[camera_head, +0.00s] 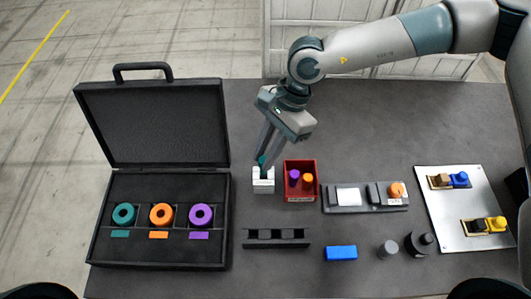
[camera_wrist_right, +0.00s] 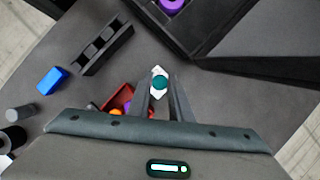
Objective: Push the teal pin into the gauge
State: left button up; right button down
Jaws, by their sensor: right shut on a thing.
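The teal pin (camera_head: 262,160) is between the fingertips of my right gripper (camera_head: 265,164), which is shut on it. The pin is at the top of a small white block (camera_head: 263,184), which looks like the gauge. In the right wrist view the teal pin's round end (camera_wrist_right: 159,83) shows against the white block (camera_wrist_right: 158,71), between the fingers of my right gripper (camera_wrist_right: 160,92). How deep the pin sits in the block cannot be told. My left gripper is not in view.
A red bin (camera_head: 301,198) with purple and orange pins stands close right of the white block. An open black case (camera_head: 160,251) with teal, orange and purple rings lies left. A black slotted rack (camera_head: 276,244) and blue block (camera_head: 341,253) lie in front.

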jog(key=shift+f+b, duration=1.25)
jog(key=shift+b, duration=0.2)
dwell(1.0)
jog(key=c, duration=1.1)
grip_release()
jog(key=shift+r+p, duration=0.45)
jog(key=shift+r, duration=4.05)
jog(key=shift+c, duration=0.4)
